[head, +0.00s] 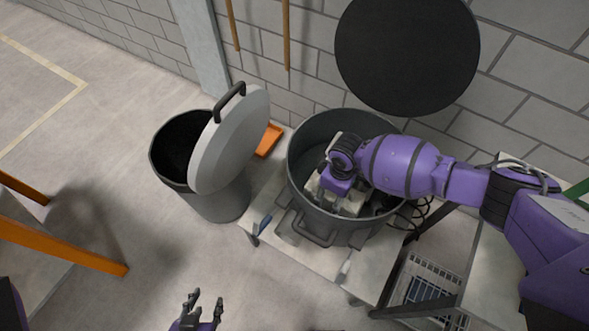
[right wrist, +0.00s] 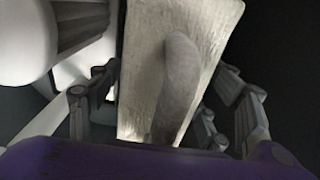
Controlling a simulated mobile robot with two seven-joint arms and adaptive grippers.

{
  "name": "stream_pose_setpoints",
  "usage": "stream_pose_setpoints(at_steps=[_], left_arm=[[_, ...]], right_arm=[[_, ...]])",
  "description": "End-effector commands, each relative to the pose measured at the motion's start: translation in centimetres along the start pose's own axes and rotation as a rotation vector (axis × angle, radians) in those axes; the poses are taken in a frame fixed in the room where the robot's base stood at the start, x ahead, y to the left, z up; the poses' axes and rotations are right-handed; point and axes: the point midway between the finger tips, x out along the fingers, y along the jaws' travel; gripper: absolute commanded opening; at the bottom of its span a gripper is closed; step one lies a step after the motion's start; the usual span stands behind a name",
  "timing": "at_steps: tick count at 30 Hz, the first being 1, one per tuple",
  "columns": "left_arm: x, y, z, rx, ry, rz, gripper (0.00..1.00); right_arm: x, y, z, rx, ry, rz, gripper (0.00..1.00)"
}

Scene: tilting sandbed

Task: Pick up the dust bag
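The dust bag, a pale beige flat piece with a rounded grey part on it, fills the middle of the right wrist view (right wrist: 205,40). In the head view its cream surface (head: 349,203) shows inside a grey drum (head: 303,212). My right gripper (head: 338,190) reaches down into the drum over the bag. In the right wrist view its fingers (right wrist: 160,105) stand apart on either side of the bag; whether they touch it cannot be told. My left gripper (head: 203,308) is low in the head view, empty, fingers apart, away from the drum.
The drum stands on a pale bench (head: 330,262). A grey bin (head: 215,203) with its lid (head: 232,140) tilted is to the left. A round black disc (head: 407,50) is behind the drum. A wire basket (head: 430,290) is at lower right. Floor at left is mostly clear.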

Motion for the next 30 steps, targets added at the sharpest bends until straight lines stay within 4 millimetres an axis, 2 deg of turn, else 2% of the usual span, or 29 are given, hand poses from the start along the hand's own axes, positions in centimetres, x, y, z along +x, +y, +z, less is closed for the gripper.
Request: stream_pose_setpoints(at_steps=[2, 15, 23, 26, 30], left_arm=[[0.0, 0.0, 0.0, 0.0, 0.0, 0.0, 0.34], [0.0, 0.0, -0.1, -0.001, 0.001, 0.0, 0.34], [-0.1, 0.0, -0.2, -0.001, 0.003, 0.0, 0.34], [-0.2, 0.0, -0.5, -0.001, 0.007, 0.0, 0.34], [-0.4, 0.0, -1.1, -0.003, 0.015, -0.001, 0.34]], right_arm=[[0.1, -0.1, 0.1, 0.001, -0.001, -0.001, 0.56], [0.0, 0.0, 0.0, 0.001, 0.001, 0.0, 0.0], [-0.3, 0.1, 0.0, 0.001, 0.001, 0.001, 0.0], [-1.3, 0.1, 0.0, 0.001, 0.001, 0.002, 0.0], [-3.8, 0.2, -0.1, 0.001, 0.004, 0.003, 0.0]])
